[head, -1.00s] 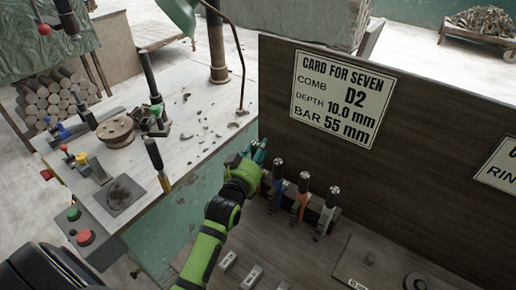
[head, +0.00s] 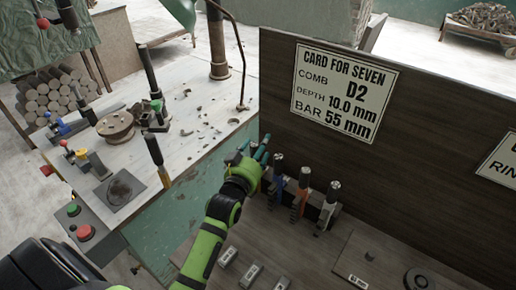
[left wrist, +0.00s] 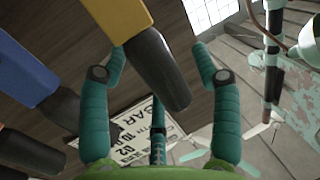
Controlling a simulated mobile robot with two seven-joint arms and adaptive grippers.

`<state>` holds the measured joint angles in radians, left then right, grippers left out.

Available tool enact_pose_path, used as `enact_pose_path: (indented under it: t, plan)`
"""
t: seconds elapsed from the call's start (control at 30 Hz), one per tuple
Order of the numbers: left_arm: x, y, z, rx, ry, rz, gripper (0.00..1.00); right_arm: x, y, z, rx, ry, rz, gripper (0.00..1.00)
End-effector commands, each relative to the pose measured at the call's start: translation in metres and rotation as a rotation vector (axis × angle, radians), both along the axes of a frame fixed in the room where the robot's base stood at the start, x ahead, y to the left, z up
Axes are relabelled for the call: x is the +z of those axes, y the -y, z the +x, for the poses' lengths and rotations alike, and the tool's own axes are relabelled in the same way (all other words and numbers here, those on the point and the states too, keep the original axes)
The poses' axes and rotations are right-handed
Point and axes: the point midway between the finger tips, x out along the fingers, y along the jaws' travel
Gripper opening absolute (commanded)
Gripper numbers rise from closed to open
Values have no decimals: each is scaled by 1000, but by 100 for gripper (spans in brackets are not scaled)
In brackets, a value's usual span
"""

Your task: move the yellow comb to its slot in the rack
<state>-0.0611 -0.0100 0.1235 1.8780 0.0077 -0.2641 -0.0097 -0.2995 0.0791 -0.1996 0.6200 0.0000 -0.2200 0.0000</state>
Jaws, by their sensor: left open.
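The yellow comb (left wrist: 116,16) shows in the left wrist view, with a dark end hanging between my left gripper's teal fingers. In the head view I cannot make it out; the gripper seems to hide it. My left gripper (head: 257,150) is at the left end of a row of upright tools by the dark panel. In the left wrist view the gripper (left wrist: 160,68) is open, its fingers spread on either side of the yellow comb, with visible gaps. My right gripper is not in view.
A blue tool (head: 278,168), an orange tool (head: 301,192) and a grey tool (head: 329,206) stand to the right of the gripper. The dark panel (head: 420,140) rises behind them. Small labelled blocks (head: 251,275) lie in front. A cluttered table (head: 190,140) is at left.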

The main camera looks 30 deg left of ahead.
Motion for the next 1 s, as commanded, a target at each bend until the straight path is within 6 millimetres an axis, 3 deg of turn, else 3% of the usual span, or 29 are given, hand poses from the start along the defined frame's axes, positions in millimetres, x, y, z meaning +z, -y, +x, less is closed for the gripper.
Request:
enact_pose_path:
  t: [0.17, 0.5, 0.7, 1.0]
  plan:
    - [-1, 1, -10, 0, -2, 0, 64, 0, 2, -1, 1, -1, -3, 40]
    - [1, 10, -78, 0, -1, 0, 64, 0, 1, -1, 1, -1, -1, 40]
    - [2, 13, -108, 0, 1, 0, 64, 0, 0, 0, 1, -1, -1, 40]
    - [4, 15, -120, 0, 4, 0, 64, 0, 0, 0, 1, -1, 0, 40]
